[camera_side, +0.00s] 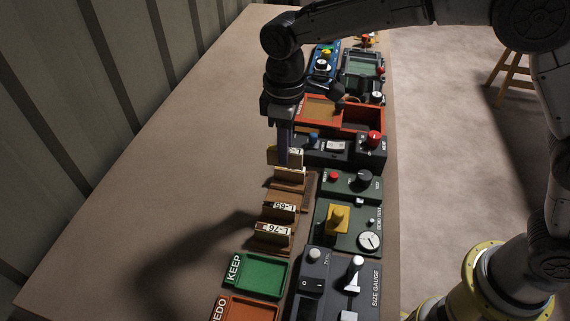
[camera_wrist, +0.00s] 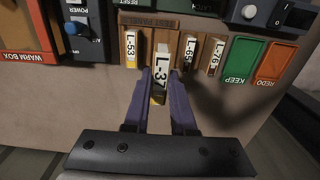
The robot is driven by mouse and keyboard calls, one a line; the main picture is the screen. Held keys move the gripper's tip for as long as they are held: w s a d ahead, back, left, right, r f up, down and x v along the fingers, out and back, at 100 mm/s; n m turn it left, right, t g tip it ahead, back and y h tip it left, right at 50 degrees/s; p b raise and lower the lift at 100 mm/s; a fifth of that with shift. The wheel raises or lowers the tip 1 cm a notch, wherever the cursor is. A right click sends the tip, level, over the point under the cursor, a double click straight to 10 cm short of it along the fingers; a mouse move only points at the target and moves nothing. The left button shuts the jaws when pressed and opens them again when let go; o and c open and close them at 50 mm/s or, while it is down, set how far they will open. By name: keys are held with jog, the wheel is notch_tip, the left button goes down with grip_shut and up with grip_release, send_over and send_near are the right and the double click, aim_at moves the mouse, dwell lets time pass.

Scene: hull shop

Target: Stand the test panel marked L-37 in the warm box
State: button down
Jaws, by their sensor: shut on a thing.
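My gripper (camera_side: 284,158) is shut on the test panel L-37 (camera_wrist: 160,75), a pale upright label on a tan panel between the two fingers. In the side view the held panel (camera_side: 294,153) appears raised above the rack. The other panels stand in the wooden rack (camera_wrist: 150,21): L-53 (camera_wrist: 131,46), L-65 (camera_wrist: 190,50) and L-76 (camera_wrist: 215,55). A gap shows between L-53 and L-65. The warm box (camera_side: 344,125) is orange-red, with a tan part on the left and a dark recess on the right. It is at the left edge of the wrist view (camera_wrist: 28,57), apart from the panel.
A dark power unit (camera_side: 325,152) with a red knob stands between rack and warm box. The bend tester (camera_side: 350,235), green KEEP tray (camera_side: 253,291), orange REDO tray (camera_side: 245,300) and size gauge (camera_side: 338,300) are nearer. The bench at left (camera_side: 150,150) is clear.

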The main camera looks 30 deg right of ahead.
jog(key=w+d+r, duration=0.1)
jog(key=w+d, duration=0.3)
jog(key=d, duration=1)
jog(key=w+d+r, duration=0.1)
jog(key=w+d, duration=0.2)
jog(key=d, duration=1.1)
jog(key=shift+w+d+f, duration=0.1)
jog(key=shift+d+f, duration=0.1)
jog(key=shift+f, duration=2.6)
jog(key=shift+d+f, duration=0.2)
jog(key=shift+f, duration=2.6)
jog(key=shift+f, duration=0.5)
jog(key=c, duration=0.7)
grip_release()
jog(key=shift+o, duration=0.2)
